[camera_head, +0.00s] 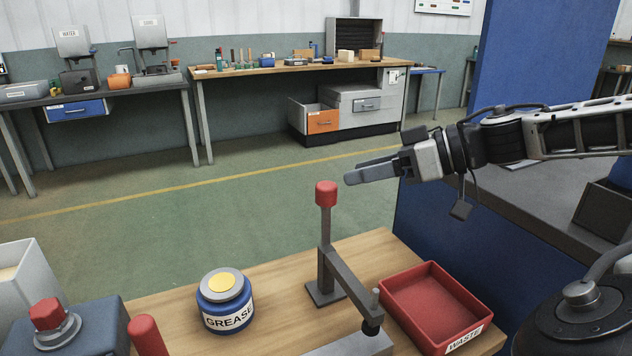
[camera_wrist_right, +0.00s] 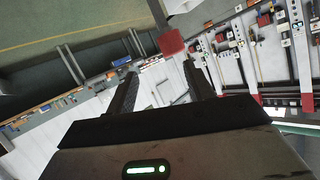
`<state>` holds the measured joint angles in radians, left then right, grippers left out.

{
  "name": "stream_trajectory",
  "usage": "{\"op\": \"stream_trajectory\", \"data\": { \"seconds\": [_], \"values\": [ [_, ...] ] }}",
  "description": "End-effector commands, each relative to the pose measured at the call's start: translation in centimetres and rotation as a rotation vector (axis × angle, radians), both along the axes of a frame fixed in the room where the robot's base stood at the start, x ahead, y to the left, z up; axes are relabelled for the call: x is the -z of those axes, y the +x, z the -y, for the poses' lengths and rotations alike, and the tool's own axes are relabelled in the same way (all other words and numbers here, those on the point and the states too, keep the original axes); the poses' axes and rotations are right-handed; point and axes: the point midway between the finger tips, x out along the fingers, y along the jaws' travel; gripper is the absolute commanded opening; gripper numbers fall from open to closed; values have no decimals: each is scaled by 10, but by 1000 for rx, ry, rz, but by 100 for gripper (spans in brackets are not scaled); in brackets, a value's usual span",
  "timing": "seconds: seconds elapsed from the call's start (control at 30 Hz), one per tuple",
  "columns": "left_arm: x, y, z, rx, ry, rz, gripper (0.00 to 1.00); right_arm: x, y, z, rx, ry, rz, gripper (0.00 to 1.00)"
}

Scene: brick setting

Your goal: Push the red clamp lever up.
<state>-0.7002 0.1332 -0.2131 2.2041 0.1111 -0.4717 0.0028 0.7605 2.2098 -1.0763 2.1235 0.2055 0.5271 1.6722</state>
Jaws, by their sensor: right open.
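The clamp stands on the wooden bench, with a grey base, an upright lever with a red grip (camera_head: 326,194) on top, and a grey arm (camera_head: 350,283) sloping down to a dark foot at the right. A red block shape, apparently this grip, shows just beyond my fingertips in the right wrist view (camera_wrist_right: 172,42). My right gripper (camera_head: 354,172) is open and empty, reaching in from the right. Its fingertips are just right of the grip and slightly higher in the picture; a gap shows between them. My left gripper is not in view.
A red waste tray (camera_head: 436,309) sits right of the clamp. A blue grease jar (camera_head: 225,302) stands left of it. Another red handle (camera_head: 147,335) and a red button (camera_head: 46,314) on a blue-grey box are at lower left. A blue panel (camera_head: 540,60) rises behind my right arm.

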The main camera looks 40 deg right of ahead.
Motion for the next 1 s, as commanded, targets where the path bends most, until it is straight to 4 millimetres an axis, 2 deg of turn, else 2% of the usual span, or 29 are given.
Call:
{"op": "stream_trajectory", "data": {
  "seconds": [0.2, 0.4, 0.6, 0.87, 1.0],
  "values": [
    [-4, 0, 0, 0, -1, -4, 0, 18, 38, -25, -7, 3, -3, 53],
    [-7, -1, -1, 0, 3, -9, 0, 29, 61, -38, -4, -1, -2, 53],
    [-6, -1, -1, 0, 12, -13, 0, 33, 70, -42, 2, -1, 0, 53],
    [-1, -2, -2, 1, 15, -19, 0, 34, 71, -42, 4, -3, 2, 53],
    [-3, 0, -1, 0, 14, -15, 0, 34, 71, -41, 6, -4, 2, 16]
  ]
}}
